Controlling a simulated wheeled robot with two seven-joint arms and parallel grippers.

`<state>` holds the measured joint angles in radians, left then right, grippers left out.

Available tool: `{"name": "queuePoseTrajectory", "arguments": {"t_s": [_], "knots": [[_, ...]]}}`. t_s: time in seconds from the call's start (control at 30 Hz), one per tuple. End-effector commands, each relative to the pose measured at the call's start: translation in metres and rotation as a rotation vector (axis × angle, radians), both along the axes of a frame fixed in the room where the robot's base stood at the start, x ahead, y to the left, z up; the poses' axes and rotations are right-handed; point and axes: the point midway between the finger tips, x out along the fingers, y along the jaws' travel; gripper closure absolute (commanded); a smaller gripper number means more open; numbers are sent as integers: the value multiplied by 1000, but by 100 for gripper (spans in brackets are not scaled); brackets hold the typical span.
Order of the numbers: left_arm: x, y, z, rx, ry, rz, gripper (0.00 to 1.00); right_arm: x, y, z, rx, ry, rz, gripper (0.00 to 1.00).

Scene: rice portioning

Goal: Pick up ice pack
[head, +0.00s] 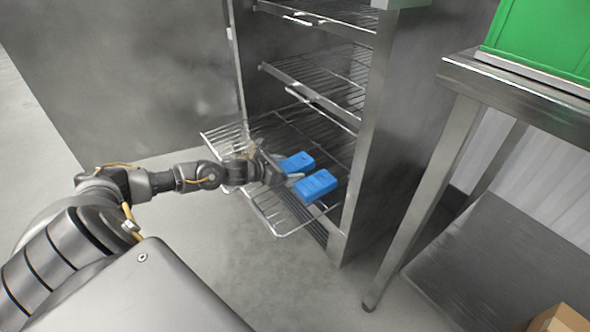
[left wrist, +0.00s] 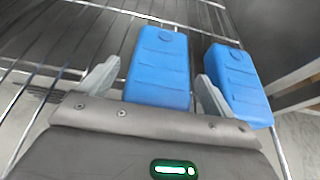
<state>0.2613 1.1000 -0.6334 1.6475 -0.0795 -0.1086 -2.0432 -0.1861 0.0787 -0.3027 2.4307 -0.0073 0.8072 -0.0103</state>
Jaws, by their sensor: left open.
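Two blue ice packs lie on a pulled-out wire rack (head: 272,211) low in a metal cabinet. The farther ice pack (head: 297,163) is in front of my left gripper (head: 281,168). In the left wrist view this ice pack (left wrist: 158,68) sits between the two open fingers of my left gripper (left wrist: 155,88), with a gap to the left finger. The nearer ice pack (head: 316,185) lies to the right; in the left wrist view this second ice pack (left wrist: 238,82) is just outside the right finger. My right gripper is not in view.
The open cabinet (head: 365,150) has more wire racks (head: 325,75) above the arm, and its side wall stands close right of the packs. A metal table (head: 520,95) with a green crate (head: 545,38) stands at right. A cardboard box (head: 560,320) is low right.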

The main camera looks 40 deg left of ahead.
Motion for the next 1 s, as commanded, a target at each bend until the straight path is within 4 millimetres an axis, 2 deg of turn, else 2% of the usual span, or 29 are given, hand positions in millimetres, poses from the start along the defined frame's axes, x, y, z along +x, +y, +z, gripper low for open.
{"name": "queuePoseTrajectory", "arguments": {"t_s": [0.13, 0.4, 0.83, 0.87, 1.0], "knots": [[15, -4, -8, 1, 0, 2, 11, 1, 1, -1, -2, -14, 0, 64], [17, -5, -8, 1, 2, 1, 11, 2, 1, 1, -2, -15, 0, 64], [16, -4, -8, 1, 2, 1, 66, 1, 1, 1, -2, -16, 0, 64], [16, -4, -8, 1, 2, 1, 69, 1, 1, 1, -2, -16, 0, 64], [17, -4, -6, 0, -1, 2, 69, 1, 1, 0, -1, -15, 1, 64]]}}
